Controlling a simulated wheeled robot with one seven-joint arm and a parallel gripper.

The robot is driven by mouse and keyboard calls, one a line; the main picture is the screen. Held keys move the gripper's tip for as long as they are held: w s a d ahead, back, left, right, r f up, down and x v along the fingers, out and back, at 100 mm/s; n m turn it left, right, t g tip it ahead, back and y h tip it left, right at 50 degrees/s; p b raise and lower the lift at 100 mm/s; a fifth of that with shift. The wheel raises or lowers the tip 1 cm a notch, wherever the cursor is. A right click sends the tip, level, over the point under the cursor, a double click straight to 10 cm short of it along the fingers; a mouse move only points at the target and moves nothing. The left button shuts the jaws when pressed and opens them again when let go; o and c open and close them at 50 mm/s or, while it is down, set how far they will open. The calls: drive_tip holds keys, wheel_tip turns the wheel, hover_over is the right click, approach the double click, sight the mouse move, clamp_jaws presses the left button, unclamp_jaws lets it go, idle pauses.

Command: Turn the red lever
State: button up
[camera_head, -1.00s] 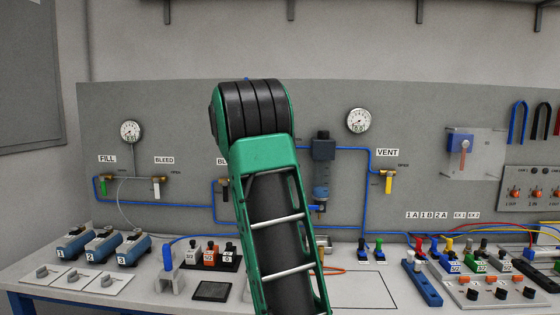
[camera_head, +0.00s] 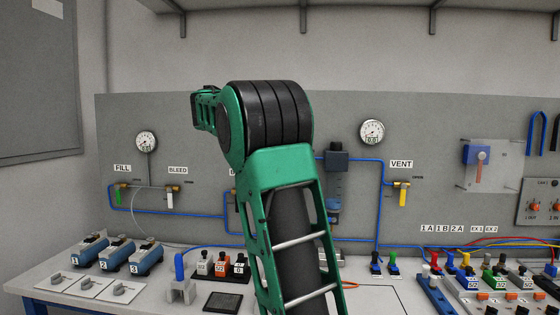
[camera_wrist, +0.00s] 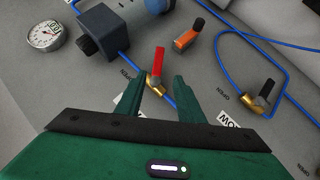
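The red lever (camera_wrist: 158,62) stands on a brass valve (camera_wrist: 154,86) on the grey panel in the wrist view, with a blue tube running by it. My gripper (camera_wrist: 158,80) is open, its two green fingers spread on either side of the valve and lever base, with gaps visible on both sides. It is not closed on the lever. In the head view my arm covers the middle of the panel, so neither the red lever nor my gripper shows there.
A dark box (camera_wrist: 103,31) and a gauge (camera_wrist: 45,36) are to the left. In the head view the VENT valve's yellow lever (camera_head: 403,197) is right of my arm; the bench holds several devices.

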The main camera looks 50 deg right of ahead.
drive_tip(key=shift+c, duration=0.3)
drive_tip(key=shift+f, duration=0.15)
drive_tip(key=c, duration=0.6)
drive_tip(key=f+n+h, duration=0.1)
drive_tip(key=f+n, duration=0.1)
drive_tip(key=s+f+n+h, duration=0.1)
drive_tip(key=f+n+h, duration=0.1)
drive_tip(key=d+f+n+h, duration=0.1)
drive_tip(key=f+n, duration=0.1)
drive_tip(key=f, duration=0.1)
drive_tip(key=shift+s+n+g+h, duration=0.3)
drive_tip(key=shift+s+h, duration=0.1)
clamp_jaws()
drive_tip(key=a+f+n+t+h, duration=0.2)
drive_tip(key=a+f+n+t, duration=0.4)
drive_tip(key=n, duration=0.6)
drive_tip(key=w+d+r+t, duration=0.1)
drive_tip(key=d+r, duration=0.3)
drive_tip(key=d, duration=0.6)
drive_tip(key=shift+w+d+n+t, duration=0.15)
drive_tip(key=shift+d+n+t, duration=0.15)
drive_tip(key=shift+n, duration=0.1)
